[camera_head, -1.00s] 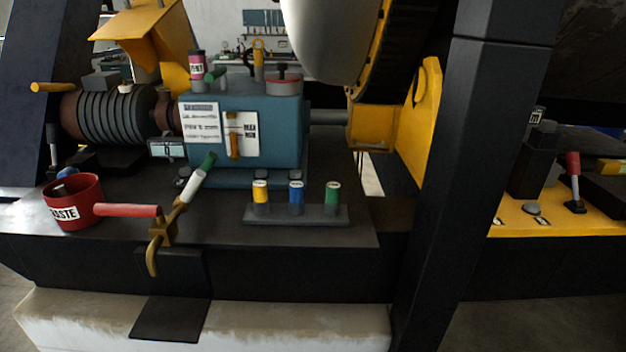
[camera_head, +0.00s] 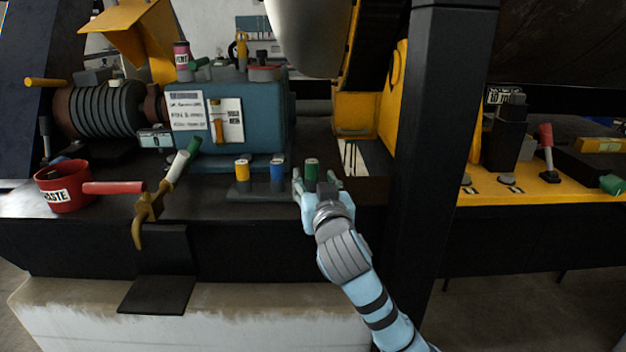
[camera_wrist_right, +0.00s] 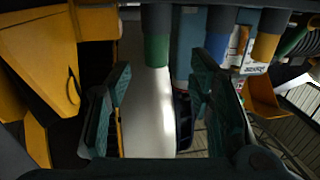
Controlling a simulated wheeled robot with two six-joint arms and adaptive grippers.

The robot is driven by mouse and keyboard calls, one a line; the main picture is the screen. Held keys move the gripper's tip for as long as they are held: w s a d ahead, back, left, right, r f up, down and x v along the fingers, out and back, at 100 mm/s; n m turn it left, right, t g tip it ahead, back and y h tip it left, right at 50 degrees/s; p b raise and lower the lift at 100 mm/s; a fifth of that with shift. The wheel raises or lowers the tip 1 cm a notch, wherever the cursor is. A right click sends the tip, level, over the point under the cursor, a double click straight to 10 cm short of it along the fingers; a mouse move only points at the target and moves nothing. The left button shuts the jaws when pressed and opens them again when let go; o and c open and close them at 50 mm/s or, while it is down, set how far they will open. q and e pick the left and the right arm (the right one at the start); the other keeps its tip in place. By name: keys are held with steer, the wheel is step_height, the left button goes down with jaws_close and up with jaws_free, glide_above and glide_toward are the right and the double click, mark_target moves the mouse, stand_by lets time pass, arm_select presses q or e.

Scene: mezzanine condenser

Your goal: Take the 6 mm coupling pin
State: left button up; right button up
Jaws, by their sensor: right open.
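Three upright pins with coloured tops stand in a dark rack (camera_head: 243,190) on the bench: yellow (camera_head: 242,170), blue (camera_head: 277,172) and green (camera_head: 312,172). I cannot read a size on any of them, so I cannot tell which is 6 mm. My right gripper (camera_head: 316,182) is open at the green pin, with one finger on either side of it. In the right wrist view the green pin (camera_wrist_right: 157,48) shows beyond and between the open fingertips (camera_wrist_right: 162,78), with no clear contact. The rack's right end is hidden by the gripper. My left gripper is not in view.
A lever with a white and green handle (camera_head: 182,164) and a red-handled crank (camera_head: 115,188) stand left of the rack. A red waste bin (camera_head: 64,188) is farther left. A blue housing (camera_head: 250,120) stands behind; a dark post (camera_head: 440,150) rises right of my arm.

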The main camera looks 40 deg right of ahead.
mark_target(313, 170)
steer(key=x, duration=0.6)
steer(key=shift+s+d+f+p, duration=0.1)
steer(key=shift+d+f+p, duration=0.1)
steer(key=shift+p, duration=0.15)
steer(key=shift+s+r, duration=0.15)
steer(key=shift+s, duration=0.05)
steer(key=c, duration=0.5)
steer(key=shift+a, duration=0.1)
jaws_close()
steer(key=shift+r, duration=0.1)
